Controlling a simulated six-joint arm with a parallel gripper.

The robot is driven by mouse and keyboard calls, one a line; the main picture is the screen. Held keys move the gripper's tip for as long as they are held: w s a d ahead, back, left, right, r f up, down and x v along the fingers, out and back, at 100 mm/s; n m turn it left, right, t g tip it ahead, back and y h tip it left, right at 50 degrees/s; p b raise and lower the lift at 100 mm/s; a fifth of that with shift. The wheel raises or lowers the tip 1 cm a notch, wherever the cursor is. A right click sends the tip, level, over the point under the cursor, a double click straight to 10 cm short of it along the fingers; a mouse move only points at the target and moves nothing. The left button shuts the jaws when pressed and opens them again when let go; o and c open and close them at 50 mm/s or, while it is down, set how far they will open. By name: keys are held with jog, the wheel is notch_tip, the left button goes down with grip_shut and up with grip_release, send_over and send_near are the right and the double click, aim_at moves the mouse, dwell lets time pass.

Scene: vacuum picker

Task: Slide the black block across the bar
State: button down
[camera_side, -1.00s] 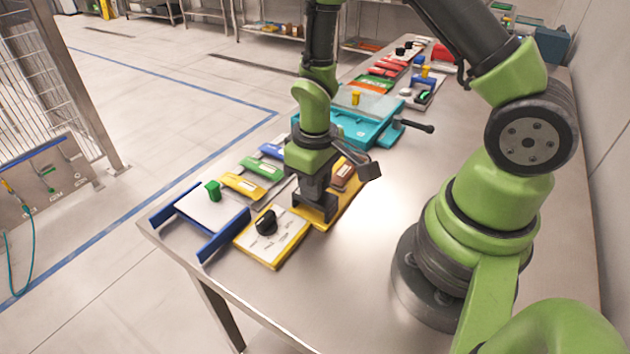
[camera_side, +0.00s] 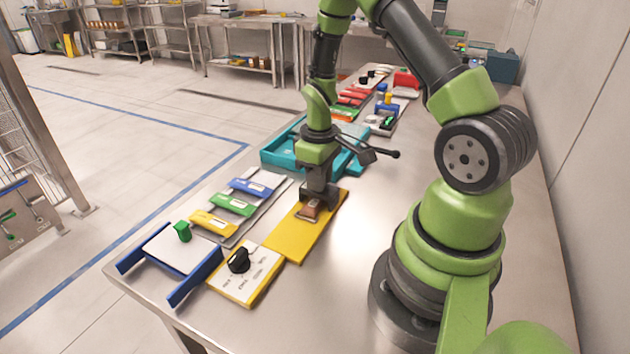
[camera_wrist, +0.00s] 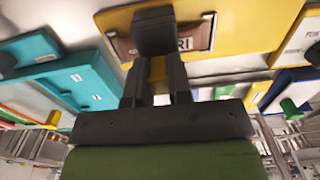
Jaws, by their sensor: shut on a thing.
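The yellow bar (camera_side: 290,243) lies flat on the steel table, with a brown label plate (camera_side: 309,211) near its far end. The black block (camera_wrist: 154,32) shows in the wrist view over the brown plate, at the tips of my gripper. My gripper (camera_side: 319,196) points down at the far end of the bar in the side view and is shut on the black block. Its fingers and the block merge into one dark shape there, so the contact is partly hidden. The bar also shows in the wrist view (camera_wrist: 235,35).
A white panel with a black knob (camera_side: 239,261) adjoins the bar's near end. Blue, green and yellow labelled pieces (camera_side: 233,204) lie to the left. A teal fixture (camera_side: 279,153) with a black-handled lever (camera_side: 385,154) stands close beyond my gripper. Bare table lies to the right.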

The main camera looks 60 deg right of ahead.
jog(key=shift+d, duration=0.3)
jog(key=c, duration=1)
grip_release()
jog(key=shift+a, duration=0.1)
jog(key=shift+c, duration=0.2)
notch_tip(320, 180, up, 10)
jog(key=shift+r, duration=0.1)
jog(key=s+a+r+m+t, duration=0.2)
jog(key=a+r+t, duration=0.1)
jog(key=a+r, duration=0.6)
jog(key=s+a+r+m+t+y, duration=0.2)
jog(key=s+a+r+t, duration=0.2)
jog(key=s+a+r, duration=0.3)
jog(key=shift+s+a, duration=0.15)
jog(key=shift+s, duration=0.6)
